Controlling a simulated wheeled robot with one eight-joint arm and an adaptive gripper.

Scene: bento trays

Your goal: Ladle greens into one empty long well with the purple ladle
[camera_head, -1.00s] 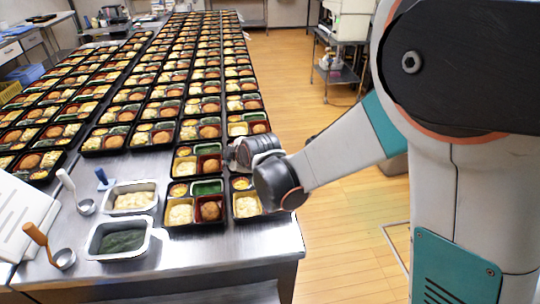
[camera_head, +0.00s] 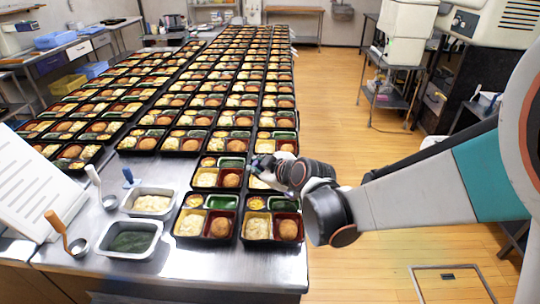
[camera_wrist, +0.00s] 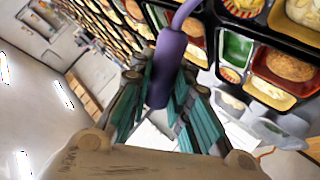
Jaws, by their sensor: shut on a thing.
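My gripper (camera_wrist: 160,85) is shut on the purple ladle (camera_wrist: 169,65) by its handle in the wrist view. The ladle's bowl is out of that view. In the head view my gripper (camera_head: 265,166) is over the right column of bento trays, and the ladle cannot be made out. Another bright green well (camera_wrist: 236,47) shows in the wrist view. A metal bin of dark greens (camera_head: 130,241) stands at the table's front.
A bin of pale salad (camera_head: 152,203) stands behind the greens. Orange-handled (camera_head: 66,235), white-handled (camera_head: 97,186) and blue-handled (camera_head: 130,178) utensils are near the bins. A white board (camera_head: 30,185) is at left. Filled trays crowd the table behind; bare tabletop lies in front.

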